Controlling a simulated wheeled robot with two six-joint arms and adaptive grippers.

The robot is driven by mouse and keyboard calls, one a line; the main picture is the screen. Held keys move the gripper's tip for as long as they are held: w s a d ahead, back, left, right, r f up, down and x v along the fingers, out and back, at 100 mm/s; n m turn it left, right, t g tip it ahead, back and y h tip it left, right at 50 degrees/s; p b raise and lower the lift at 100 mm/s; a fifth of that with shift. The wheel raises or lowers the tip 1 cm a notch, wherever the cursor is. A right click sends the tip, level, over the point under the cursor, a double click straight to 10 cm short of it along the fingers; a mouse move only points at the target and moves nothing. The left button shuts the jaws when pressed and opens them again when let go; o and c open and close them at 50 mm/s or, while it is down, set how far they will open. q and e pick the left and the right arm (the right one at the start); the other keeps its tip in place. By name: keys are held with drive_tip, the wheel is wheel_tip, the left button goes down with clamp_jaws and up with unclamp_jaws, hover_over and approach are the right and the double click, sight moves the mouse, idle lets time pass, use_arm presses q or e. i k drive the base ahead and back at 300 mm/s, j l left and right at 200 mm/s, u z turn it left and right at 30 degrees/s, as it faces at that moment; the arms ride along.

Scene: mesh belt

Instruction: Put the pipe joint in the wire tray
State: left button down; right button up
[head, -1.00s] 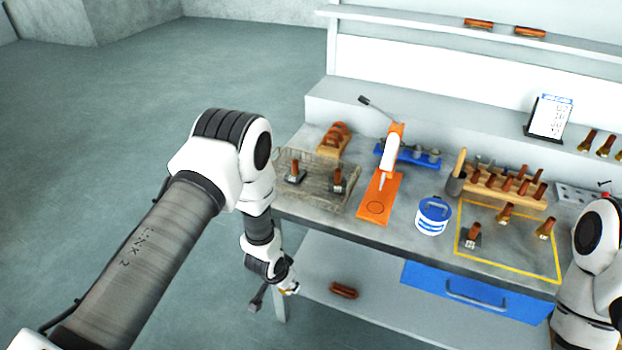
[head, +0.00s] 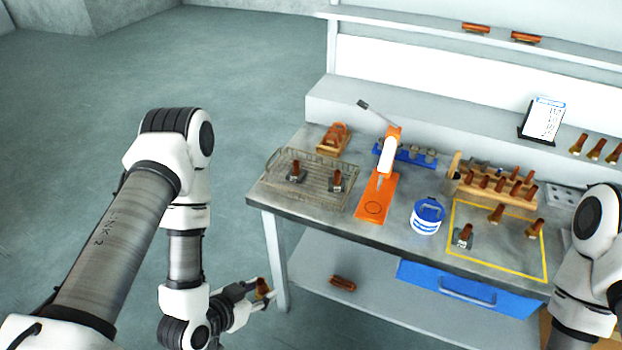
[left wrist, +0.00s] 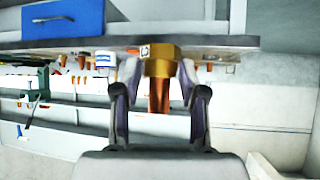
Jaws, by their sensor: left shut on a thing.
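My left gripper (head: 259,294) is shut on a pipe joint (head: 263,287), a copper tube with a brass-coloured end. It holds it in front of the bench's left leg, below the bench top. In the left wrist view the joint (left wrist: 159,93) sits between the two fingers, brass end toward the bench. The wire tray (head: 325,201) is on the left end of the bench top, above and right of the gripper. Two copper pieces on dark bases stand in it. The right gripper is out of view; only my right arm shows.
A blue-white tub (head: 427,218) and a yellow-outlined area (head: 497,268) with several copper parts lie further right. A copper part (head: 343,283) lies on the lower shelf.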

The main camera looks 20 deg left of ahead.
sight(316, 189)
drive_tip(key=i+l, duration=0.2)
drive_tip(key=i, duration=0.3)
drive_tip(key=i+l, duration=0.2)
drive_tip(key=i, duration=0.25)
